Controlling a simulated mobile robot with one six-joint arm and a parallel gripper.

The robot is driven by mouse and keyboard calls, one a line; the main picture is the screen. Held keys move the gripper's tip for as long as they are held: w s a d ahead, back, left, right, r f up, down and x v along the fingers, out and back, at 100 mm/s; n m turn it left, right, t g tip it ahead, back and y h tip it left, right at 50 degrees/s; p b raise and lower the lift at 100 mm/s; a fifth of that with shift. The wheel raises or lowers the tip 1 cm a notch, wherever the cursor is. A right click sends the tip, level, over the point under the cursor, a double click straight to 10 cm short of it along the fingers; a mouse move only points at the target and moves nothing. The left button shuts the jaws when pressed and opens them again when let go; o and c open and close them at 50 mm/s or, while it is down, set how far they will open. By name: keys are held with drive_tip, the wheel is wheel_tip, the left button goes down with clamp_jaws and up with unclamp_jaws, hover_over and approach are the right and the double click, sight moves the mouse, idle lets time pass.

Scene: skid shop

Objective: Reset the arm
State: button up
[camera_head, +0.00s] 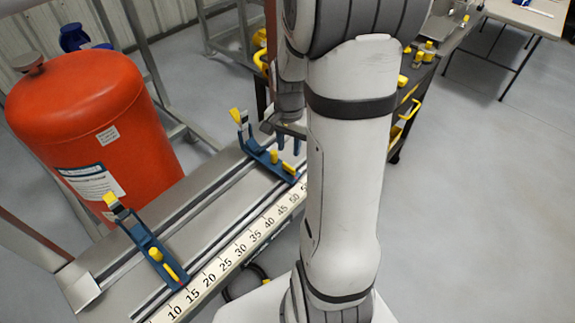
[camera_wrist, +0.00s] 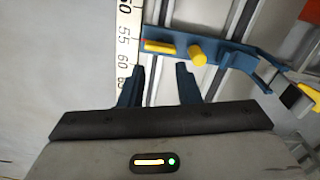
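My gripper (camera_wrist: 158,85) shows in the wrist view with its two dark fingers apart and nothing between them. Just beyond the fingertips is a blue clamp (camera_wrist: 225,50) with yellow knobs, fixed across the rail by the ruler scale. I cannot tell whether the fingers touch it. In the head view my white arm (camera_head: 345,160) stands large in the middle and hides part of the bench. My gripper (camera_head: 290,142) is partly hidden there, left of the arm, near the blue clamp (camera_head: 268,158).
A second blue clamp (camera_head: 150,245) sits nearer on the metal bench (camera_head: 215,187) with its ruler strip (camera_head: 225,258). An orange tank (camera_head: 95,130) stands at the left. A dark cart (camera_head: 425,75) with yellow parts is behind my arm. Open floor (camera_head: 480,190) lies at the right.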

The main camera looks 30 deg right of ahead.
drive_tip(key=m, duration=0.3)
drive_tip(key=shift+r, duration=0.3)
drive_tip(key=s+a+r+n+t, duration=0.3)
drive_tip(key=s+a+r+n, duration=0.9)
drive_tip(key=n, duration=0.2)
drive_tip(key=shift+s+a+r, duration=0.2)
drive_tip(key=shift+a+r, duration=0.05)
drive_tip(key=shift+a, duration=0.05)
drive_tip(key=shift+s, duration=0.1)
